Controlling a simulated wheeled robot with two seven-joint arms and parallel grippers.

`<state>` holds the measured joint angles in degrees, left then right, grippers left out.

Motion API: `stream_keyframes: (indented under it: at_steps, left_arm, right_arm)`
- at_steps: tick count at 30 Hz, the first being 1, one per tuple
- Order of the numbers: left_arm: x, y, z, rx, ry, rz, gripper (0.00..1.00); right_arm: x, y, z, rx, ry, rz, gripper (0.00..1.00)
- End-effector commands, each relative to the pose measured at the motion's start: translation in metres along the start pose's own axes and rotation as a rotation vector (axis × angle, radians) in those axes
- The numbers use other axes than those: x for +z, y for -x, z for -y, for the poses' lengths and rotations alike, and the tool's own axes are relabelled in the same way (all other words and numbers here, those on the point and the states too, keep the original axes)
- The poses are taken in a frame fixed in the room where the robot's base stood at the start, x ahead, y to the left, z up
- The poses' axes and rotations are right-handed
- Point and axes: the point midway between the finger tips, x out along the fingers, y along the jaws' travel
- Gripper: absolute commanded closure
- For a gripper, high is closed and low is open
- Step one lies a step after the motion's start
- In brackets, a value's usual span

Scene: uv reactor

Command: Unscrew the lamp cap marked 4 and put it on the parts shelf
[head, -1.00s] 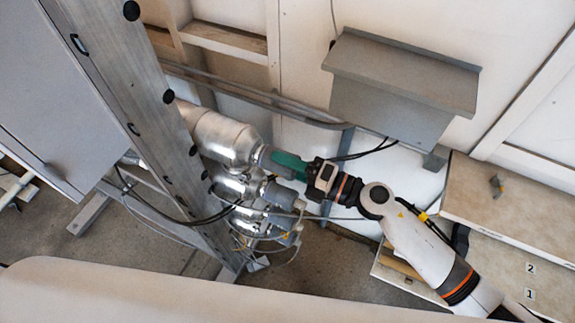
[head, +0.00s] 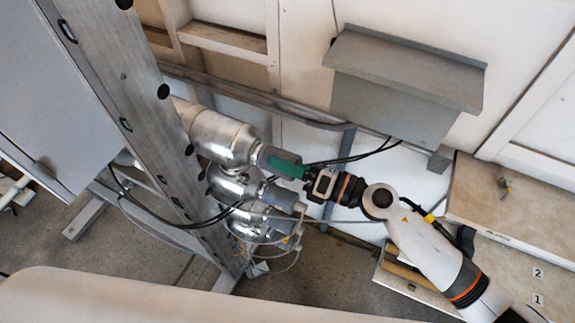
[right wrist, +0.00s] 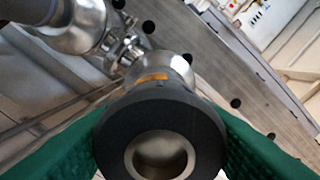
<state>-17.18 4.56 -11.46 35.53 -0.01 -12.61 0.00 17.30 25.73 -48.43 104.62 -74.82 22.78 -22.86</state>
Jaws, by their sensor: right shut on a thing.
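My right gripper (head: 272,162) has green fingers and is shut on the dark grey cap (head: 263,157) at the right end of the uppermost steel lamp housing (head: 222,135). In the right wrist view the cap (right wrist: 105,140) is a dark ring around a bright metal centre, with a green finger on each side. It appears in line with the housing; whether its thread is loose cannot be told. No number is readable on it. Pale shelf boards stand at the right; the upper board (head: 485,205) carries a small metal and yellow part. My left gripper is not in view.
More steel housings with grey caps (head: 284,200) sit close below, with loose cables around them. A perforated metal post (head: 110,70) stands left. A grey sloped-top box (head: 395,105) hangs above my arm. The lower shelf board (head: 500,262) bears labels 1 and 2.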

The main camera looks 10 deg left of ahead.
Motion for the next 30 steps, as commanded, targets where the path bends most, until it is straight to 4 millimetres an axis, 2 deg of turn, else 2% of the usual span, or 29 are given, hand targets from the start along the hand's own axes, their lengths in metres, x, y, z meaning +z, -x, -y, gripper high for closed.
stream_keyframes:
  at_steps: [10, 24, 30]
  left_arm:
    - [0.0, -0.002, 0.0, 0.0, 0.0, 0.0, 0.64]
    - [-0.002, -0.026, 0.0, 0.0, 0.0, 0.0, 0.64]
    - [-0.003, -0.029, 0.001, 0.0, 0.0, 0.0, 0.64]
  right_arm:
    - [0.002, 0.0, -0.001, 0.0, 0.023, 0.002, 0.82]
    - [0.002, 0.0, -0.002, 0.0, 0.378, 0.002, 0.82]
    - [0.001, 0.0, 0.0, 0.0, 0.452, 0.002, 0.82]
